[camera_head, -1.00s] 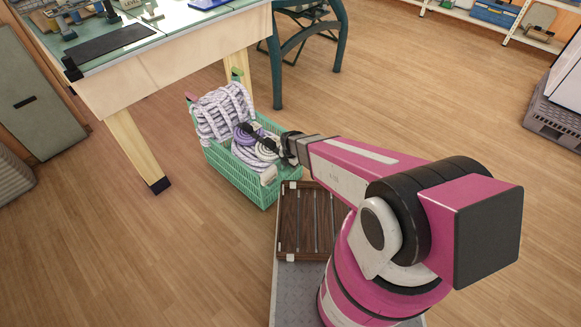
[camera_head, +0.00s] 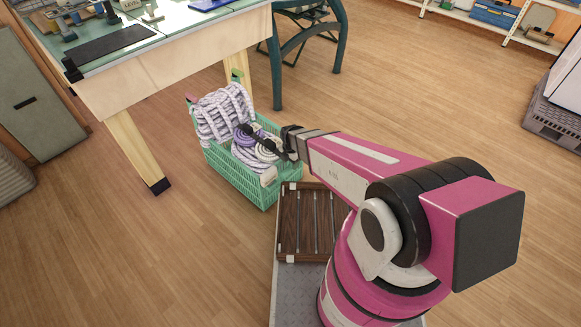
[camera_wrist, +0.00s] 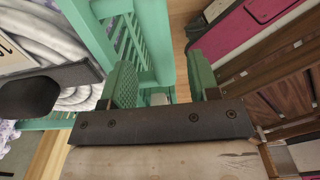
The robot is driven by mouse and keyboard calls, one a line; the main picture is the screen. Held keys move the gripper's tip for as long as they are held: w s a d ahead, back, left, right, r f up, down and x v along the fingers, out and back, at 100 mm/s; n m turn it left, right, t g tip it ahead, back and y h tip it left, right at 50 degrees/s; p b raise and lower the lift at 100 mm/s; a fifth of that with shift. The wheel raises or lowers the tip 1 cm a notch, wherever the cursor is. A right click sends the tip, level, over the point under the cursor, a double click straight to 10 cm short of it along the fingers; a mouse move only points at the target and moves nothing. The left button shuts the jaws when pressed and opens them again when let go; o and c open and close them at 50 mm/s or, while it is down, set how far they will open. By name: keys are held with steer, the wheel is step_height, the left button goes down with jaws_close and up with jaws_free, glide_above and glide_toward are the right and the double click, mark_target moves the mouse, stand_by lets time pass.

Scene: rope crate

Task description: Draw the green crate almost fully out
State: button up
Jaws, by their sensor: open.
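The green crate (camera_head: 233,170) stands on the floor beside the table leg, with its near right end out in the open. Coiled white and purple ropes (camera_head: 222,112) fill it and pile above its rim at the back. My gripper (camera_head: 283,146) is at the crate's near right end. In the wrist view, my gripper (camera_wrist: 162,78) is open, its two green-padded fingers apart. The crate's end wall (camera_wrist: 150,42) shows between and beyond the fingers; I cannot tell whether either finger touches it. In the head view my fingertips are mostly hidden.
The table (camera_head: 175,62) stands over the crate's far side, its pale wooden leg (camera_head: 138,150) to the left. A dark green stand (camera_head: 305,45) is behind. A dark slatted wooden panel (camera_head: 305,222) lies on my base. Floor to the left front is clear.

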step_height(320, 180, up, 7)
stand_by(0.3)
stand_by(0.5)
steer(key=s+d+r+m, duration=0.2)
steer(key=d+r+m, duration=0.7)
steer(key=m, duration=0.5)
steer(key=s+d+r+m, duration=0.3)
steer(key=d+r+m, duration=0.6)
steer(key=d+m, duration=0.4)
steer(key=shift+r+m, duration=0.25)
steer(key=shift+m, duration=0.25)
steer(key=shift+s, duration=0.1)
